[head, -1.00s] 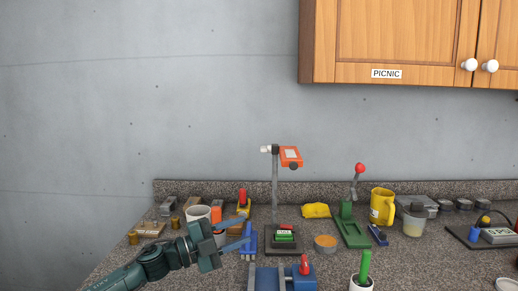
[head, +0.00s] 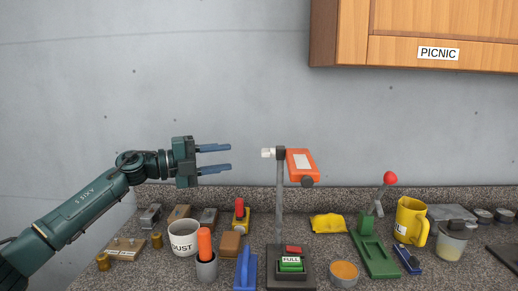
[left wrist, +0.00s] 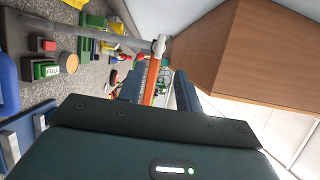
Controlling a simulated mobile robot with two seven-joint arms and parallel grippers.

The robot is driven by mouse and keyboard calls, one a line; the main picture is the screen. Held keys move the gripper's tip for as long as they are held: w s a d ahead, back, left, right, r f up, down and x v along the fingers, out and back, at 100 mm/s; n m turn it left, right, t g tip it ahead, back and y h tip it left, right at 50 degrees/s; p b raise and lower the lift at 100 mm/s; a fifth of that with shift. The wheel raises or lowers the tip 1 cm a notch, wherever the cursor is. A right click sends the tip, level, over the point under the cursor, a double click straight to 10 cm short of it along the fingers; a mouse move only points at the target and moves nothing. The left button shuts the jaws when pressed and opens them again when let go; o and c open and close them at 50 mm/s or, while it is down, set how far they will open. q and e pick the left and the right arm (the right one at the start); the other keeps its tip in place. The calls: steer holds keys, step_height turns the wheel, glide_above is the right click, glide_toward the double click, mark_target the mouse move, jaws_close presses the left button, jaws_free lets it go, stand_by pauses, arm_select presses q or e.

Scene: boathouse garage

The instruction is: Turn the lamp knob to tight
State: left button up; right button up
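The lamp has an upright grey post on a dark base and an orange head (head: 301,164); the head also shows between my fingers in the left wrist view (left wrist: 151,82). A whitish knob (head: 267,153) sticks out to the left of the post's top; it shows in the left wrist view (left wrist: 159,45). A dark round part (head: 307,182) hangs under the head. My left gripper (head: 230,158) is open and empty, left of the whitish knob at about its height, fingers pointing right, apart from it. The right gripper is out of view.
A green FULL block (head: 290,264) sits on the lamp's base. A DUST cup (head: 184,237), an orange-handled holder (head: 205,255) and a blue tool (head: 245,270) crowd the left counter. A red-knobbed lever (head: 389,178) and yellow mug (head: 411,222) stand right. The cabinet (head: 420,35) hangs upper right.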

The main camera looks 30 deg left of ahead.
mark_target(268, 153)
arm_select(q)
steer(key=p+x, duration=0.2)
steer(key=x, duration=0.8)
steer(key=shift+p, duration=0.3)
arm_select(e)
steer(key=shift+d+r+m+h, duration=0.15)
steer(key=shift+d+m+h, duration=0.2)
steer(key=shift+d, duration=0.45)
arm_select(q)
steer(key=shift+w, duration=0.15)
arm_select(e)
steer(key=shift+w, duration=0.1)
